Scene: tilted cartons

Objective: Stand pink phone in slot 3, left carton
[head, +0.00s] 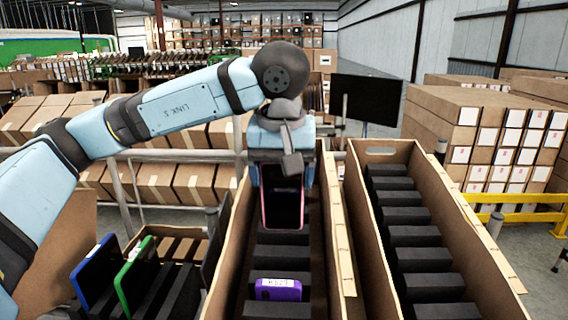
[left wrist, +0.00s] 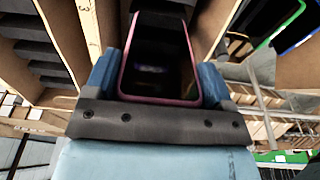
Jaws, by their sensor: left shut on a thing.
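The pink phone (head: 284,208), with a pink rim and dark screen, hangs upright in my left gripper (head: 282,178). In the left wrist view the phone (left wrist: 160,58) sits between both blue fingers of the shut gripper (left wrist: 160,84). The phone is over the far part of the left carton (head: 225,265), a long tilted carton with black foam dividers. Its lower edge appears close to the dividers; I cannot tell whether it is inside a slot. The phone and gripper hide the slots behind them. My right gripper is not in view.
A purple phone (head: 278,290) with a white label stands in a near slot of the left carton. The right carton (head: 365,215) holds black dividers and no phones. Blue (head: 95,270) and green (head: 135,275) phones stand in a rack at the left. A dark monitor (head: 366,104) stands behind.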

